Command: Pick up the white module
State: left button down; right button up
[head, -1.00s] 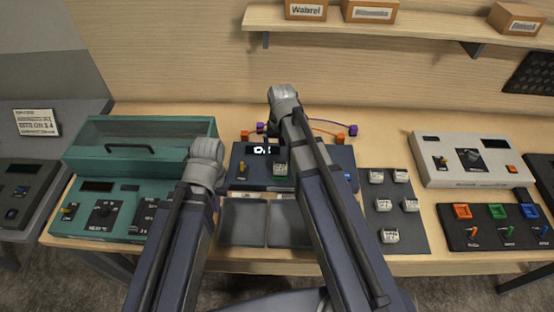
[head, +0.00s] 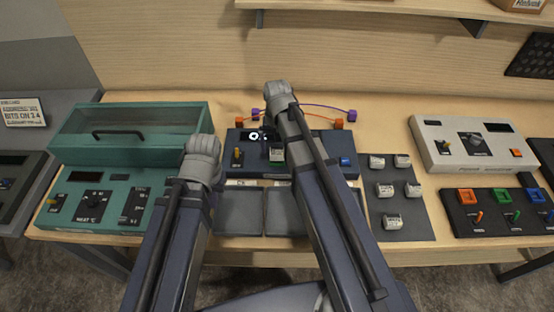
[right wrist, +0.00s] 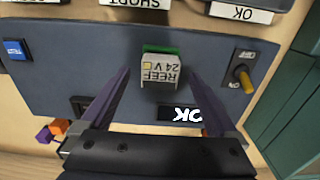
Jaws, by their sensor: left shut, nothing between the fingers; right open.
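The white module (right wrist: 160,71), labelled 24 V, sits on a green base in the blue console (right wrist: 60,80). It also shows in the head view (head: 276,155), beside my right arm. My right gripper (right wrist: 159,76) is open, with one dark finger on each side of the module and visible gaps between. I cannot tell how far above the console the fingertips are. My left gripper (head: 213,188) is mostly hidden behind its own arm, left of the console; it is shut and empty.
Several white modules lie on a dark mat (head: 408,226) to the right. A teal machine (head: 75,212) stands left, a light grey unit (head: 455,165) right. Orange and purple leads (head: 325,107) lie behind the console. A yellow switch (right wrist: 243,77) and lit display (right wrist: 183,114) are near my right gripper.

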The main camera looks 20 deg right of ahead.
pick_arm(q)
notch_tip(320, 180, down, 2)
jog(key=shift+f+b, duration=0.25)
jog(key=shift+b, duration=0.5)
pick_arm(e)
notch_tip(320, 180, down, 3)
jog(key=shift+r, duration=0.3)
pick_arm(q)
jog(key=shift+r, duration=0.1)
pick_arm(e)
jog(key=c, duration=1.5)
